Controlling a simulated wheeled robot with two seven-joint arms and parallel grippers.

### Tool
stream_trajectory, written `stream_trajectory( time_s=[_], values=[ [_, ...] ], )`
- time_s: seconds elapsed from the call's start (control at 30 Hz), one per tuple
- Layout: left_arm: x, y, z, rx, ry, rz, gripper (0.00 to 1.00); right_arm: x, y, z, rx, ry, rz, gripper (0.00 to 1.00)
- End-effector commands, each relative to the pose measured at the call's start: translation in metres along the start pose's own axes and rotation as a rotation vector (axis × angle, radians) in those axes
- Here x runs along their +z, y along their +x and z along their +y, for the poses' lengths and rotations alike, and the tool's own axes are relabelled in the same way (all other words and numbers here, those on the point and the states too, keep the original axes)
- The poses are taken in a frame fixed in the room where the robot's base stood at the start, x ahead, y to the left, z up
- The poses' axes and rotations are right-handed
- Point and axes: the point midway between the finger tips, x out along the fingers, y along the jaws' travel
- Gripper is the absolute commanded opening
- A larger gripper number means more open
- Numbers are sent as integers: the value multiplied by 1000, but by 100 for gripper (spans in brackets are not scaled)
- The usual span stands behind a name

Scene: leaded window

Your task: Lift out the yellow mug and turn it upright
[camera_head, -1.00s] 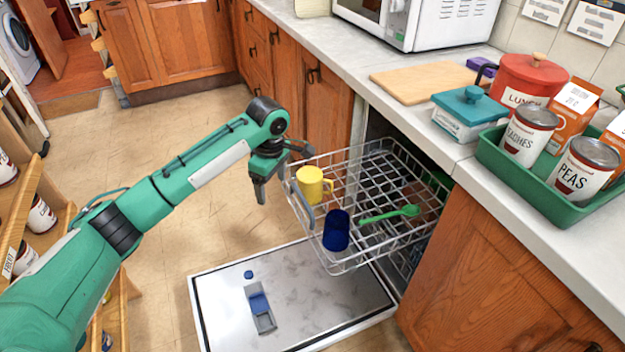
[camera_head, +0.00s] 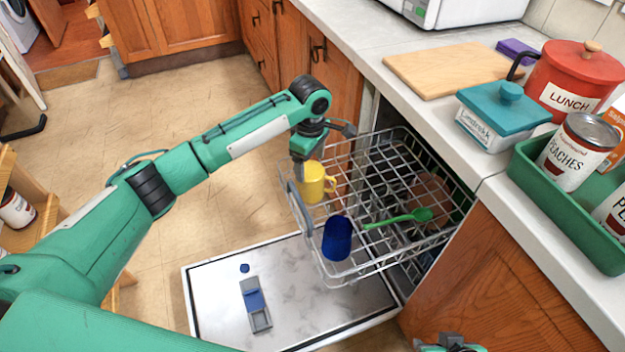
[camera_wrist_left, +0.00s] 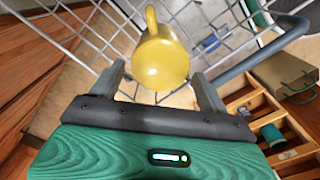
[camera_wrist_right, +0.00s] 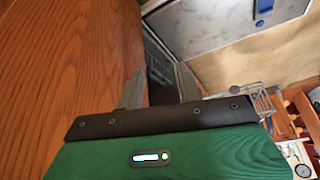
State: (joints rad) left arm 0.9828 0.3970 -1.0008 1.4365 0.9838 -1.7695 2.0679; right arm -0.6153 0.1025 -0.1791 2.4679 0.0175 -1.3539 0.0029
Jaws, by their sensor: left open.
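The yellow mug (camera_head: 314,186) is in the wire dishwasher rack near its outer left corner, with its closed base up and its handle toward the right of the head view. My left gripper (camera_head: 298,168) is at the mug, just above its left side in the head view. In the left wrist view the mug (camera_wrist_left: 160,62) shows between the tips of the spread fingers (camera_wrist_left: 157,84); I cannot tell whether they touch it. My right gripper (camera_wrist_right: 160,92) is open and empty beside a wooden cupboard front; only a bit of it shows at the head view's bottom edge.
The pulled-out rack (camera_head: 400,258) also holds a blue cup (camera_head: 337,238) and a green spoon (camera_head: 400,218). The lowered dishwasher door (camera_head: 300,290) lies below. The counter (camera_head: 445,115) carries a cutting board (camera_head: 440,68), a teal box and a green tray (camera_head: 570,205). Open floor lies left.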

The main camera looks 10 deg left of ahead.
Motion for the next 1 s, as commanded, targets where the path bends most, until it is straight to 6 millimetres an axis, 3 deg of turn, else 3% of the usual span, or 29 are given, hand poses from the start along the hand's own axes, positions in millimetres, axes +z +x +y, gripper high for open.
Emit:
stream_trajectory(
  time_s=[0.1, 0.33, 0.63, 1.0],
  values=[
    [0, 18, 0, -1, -1, 1, 78, -4, 7, -5, -13, -6, 40, 36],
    [1, 31, 0, 0, -1, 0, 78, -8, 12, -11, -27, -11, 85, 36],
    [4, 68, -2, -1, -2, 2, 78, -21, 26, -29, -72, -22, 222, 36],
    [4, 75, -2, 0, -1, 1, 76, -25, 26, -33, -82, -23, 254, 36]
  ],
)
